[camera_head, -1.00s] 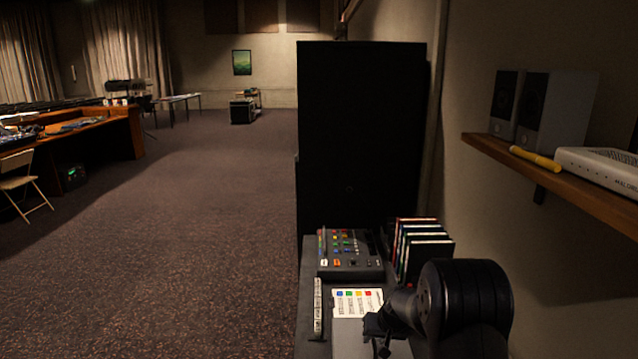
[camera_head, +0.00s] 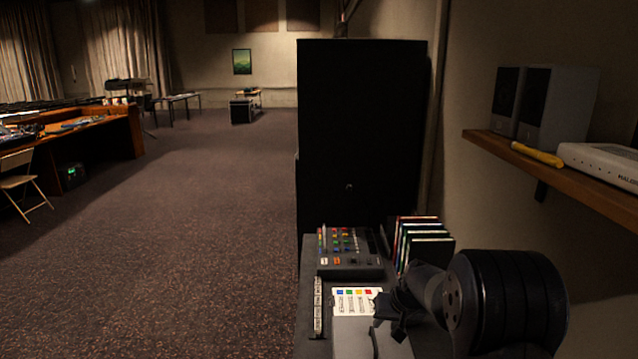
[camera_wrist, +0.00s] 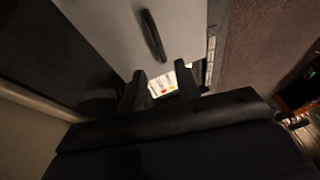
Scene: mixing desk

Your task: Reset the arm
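My gripper (camera_head: 384,308) is above the desk at the lower right of the head view, with the black arm joint behind it. In the wrist view my gripper (camera_wrist: 160,82) shows two dark fingers held apart. Nothing is seen gripped between them; part of a card with coloured marks shows through the gap. The card (camera_head: 350,301) lies at the far side of a light grey box (camera_head: 350,335). The box has a dark handle, clear in the wrist view (camera_wrist: 153,35).
A mixer (camera_head: 345,250) with coloured buttons and a row of upright cases (camera_head: 432,250) are beyond the gripper. A tall black cabinet (camera_head: 360,130) stands behind. At right, a wall shelf (camera_head: 560,175) holds speakers, a yellow marker (camera_head: 537,153) and a white device. The floor at left is open.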

